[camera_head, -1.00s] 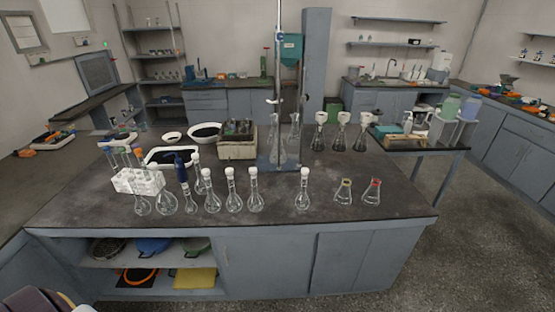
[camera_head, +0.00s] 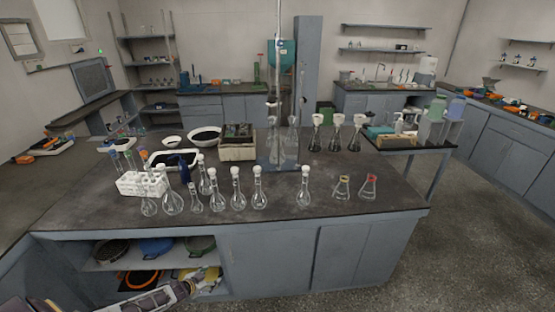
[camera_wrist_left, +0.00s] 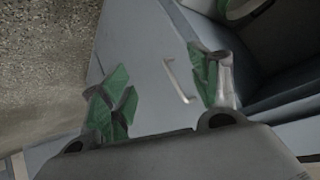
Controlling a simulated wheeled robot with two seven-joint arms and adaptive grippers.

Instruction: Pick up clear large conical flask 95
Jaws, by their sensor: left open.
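Several clear conical flasks stand on the dark bench top; no number is readable, so I cannot tell which is 95. Larger conical flasks with white tops (camera_head: 337,135) stand farther back on the right. My left gripper (camera_head: 188,288) is low at the bottom left, in front of the bench cabinet and below the bench top. In the left wrist view its green-padded fingers (camera_wrist_left: 162,92) are spread and empty. My right gripper is not in view.
Round-bottomed flasks with white stoppers (camera_head: 238,190) line the bench front, beside a white tube rack (camera_head: 141,184). A tall stand (camera_head: 278,100) rises behind. An open shelf (camera_head: 125,262) with pans is below. The bench's right front corner is clear.

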